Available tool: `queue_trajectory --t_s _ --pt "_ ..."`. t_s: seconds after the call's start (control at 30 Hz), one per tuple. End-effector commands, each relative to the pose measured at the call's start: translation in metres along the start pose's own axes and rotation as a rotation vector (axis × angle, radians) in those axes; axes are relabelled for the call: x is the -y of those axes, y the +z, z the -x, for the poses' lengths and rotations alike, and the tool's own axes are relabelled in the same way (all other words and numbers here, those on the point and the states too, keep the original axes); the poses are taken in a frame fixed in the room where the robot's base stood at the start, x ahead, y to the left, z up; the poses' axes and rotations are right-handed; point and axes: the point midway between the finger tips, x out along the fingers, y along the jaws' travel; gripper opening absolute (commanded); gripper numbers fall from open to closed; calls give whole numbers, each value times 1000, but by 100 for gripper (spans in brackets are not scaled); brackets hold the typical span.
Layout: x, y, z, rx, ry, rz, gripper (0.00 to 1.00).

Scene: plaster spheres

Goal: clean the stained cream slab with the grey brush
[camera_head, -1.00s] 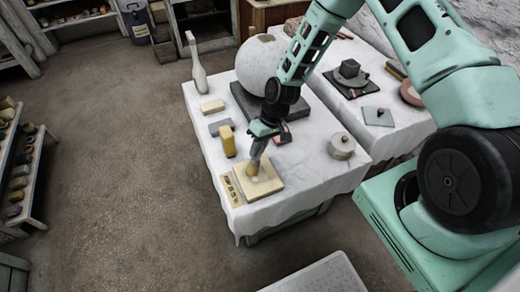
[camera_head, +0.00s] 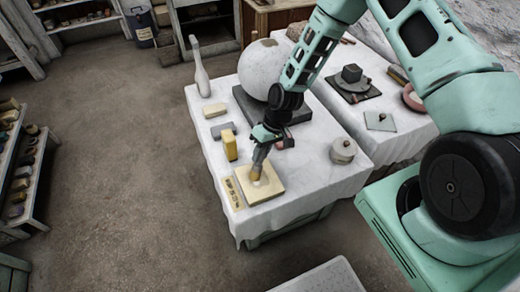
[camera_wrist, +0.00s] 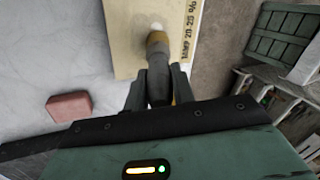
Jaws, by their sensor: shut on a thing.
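The cream slab (camera_head: 271,192) lies near the front corner of the white-covered table, with a paler patch on its top. In the wrist view the slab (camera_wrist: 126,40) is at the top, with dark lettering along a strip on its right side. My gripper (camera_head: 266,140) is above the slab, shut on the grey brush (camera_head: 260,157). The brush points down with its yellowish bristle end at the slab's top; I cannot tell whether it touches. In the wrist view the brush (camera_wrist: 158,62) runs out from between the fingers, and a whitish spot lies just past its end.
A yellow block (camera_head: 230,145) stands left of the slab. A large pale sphere (camera_head: 262,67) sits on a dark base behind my gripper. A round lidded pot (camera_head: 343,150) is to the right. A reddish block (camera_wrist: 69,106) lies near the gripper.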

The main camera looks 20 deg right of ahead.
Motion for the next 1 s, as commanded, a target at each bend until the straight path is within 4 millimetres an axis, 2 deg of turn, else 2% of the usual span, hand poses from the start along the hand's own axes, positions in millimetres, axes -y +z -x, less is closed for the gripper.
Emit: queue_trajectory --t_s 0.17,0.4,1.0 --pt "3 10 -1 1 0 0 0" --pt "2 10 -2 0 0 0 0" --pt "-5 -16 0 0 0 0 0"
